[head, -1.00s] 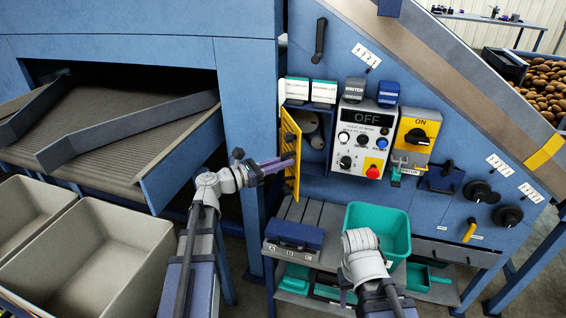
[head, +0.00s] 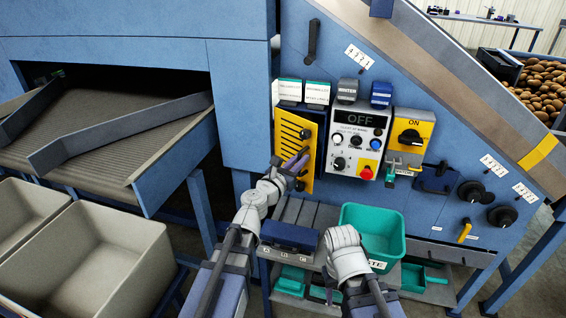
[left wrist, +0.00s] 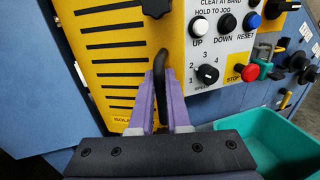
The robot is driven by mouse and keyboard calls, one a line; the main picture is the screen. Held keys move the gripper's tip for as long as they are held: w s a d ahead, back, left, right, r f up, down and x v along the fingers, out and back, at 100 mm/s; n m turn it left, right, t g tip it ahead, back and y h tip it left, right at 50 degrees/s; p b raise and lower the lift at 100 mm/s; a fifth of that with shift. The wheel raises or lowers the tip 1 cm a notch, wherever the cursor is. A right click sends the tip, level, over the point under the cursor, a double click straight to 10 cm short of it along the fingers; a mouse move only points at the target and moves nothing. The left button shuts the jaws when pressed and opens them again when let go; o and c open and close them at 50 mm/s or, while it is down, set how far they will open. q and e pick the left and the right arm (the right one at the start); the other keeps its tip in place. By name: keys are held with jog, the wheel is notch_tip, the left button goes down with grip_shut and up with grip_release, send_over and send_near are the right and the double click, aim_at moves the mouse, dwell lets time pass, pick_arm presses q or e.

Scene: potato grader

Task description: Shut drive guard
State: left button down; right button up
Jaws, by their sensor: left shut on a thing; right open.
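The drive guard (head: 290,135) is a yellow slotted panel on the blue machine, left of the grey control box. It faces me nearly broadside and covers the recess behind it; I cannot tell whether a small gap remains at its right edge. A dark knob (left wrist: 156,6) sits near its upper right. My left gripper (head: 303,158) is at the guard's lower right, its purple fingers shut on the guard's black handle (left wrist: 160,64). My right gripper (head: 328,290) is low in front of the shelf, mostly hidden by its own white wrist.
The control box (head: 358,140) with buttons and a red stop button stands just right of the guard. A yellow ON switch (head: 409,132) is further right. A green bin (head: 372,222) and a blue block (head: 289,236) sit below. Beige bins (head: 100,265) stand at left.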

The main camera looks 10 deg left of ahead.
aim_at(311, 155)
pick_arm(q)
jog(key=shift+n+t+y, duration=0.3)
jog(key=shift+n+y, duration=0.1)
jog(key=shift+y, duration=0.2)
jog(key=w+d, duration=0.2)
jog(key=w, duration=0.1)
jog(key=shift+d, duration=0.3)
jog(key=shift+d+x, duration=0.25)
jog(key=shift+x, duration=1.25)
jog(key=c, duration=0.9)
grip_release()
jog(key=shift+s, duration=0.1)
jog(key=v, duration=0.7)
jog(key=shift+s+a, duration=0.15)
jog(key=shift+s, duration=0.25)
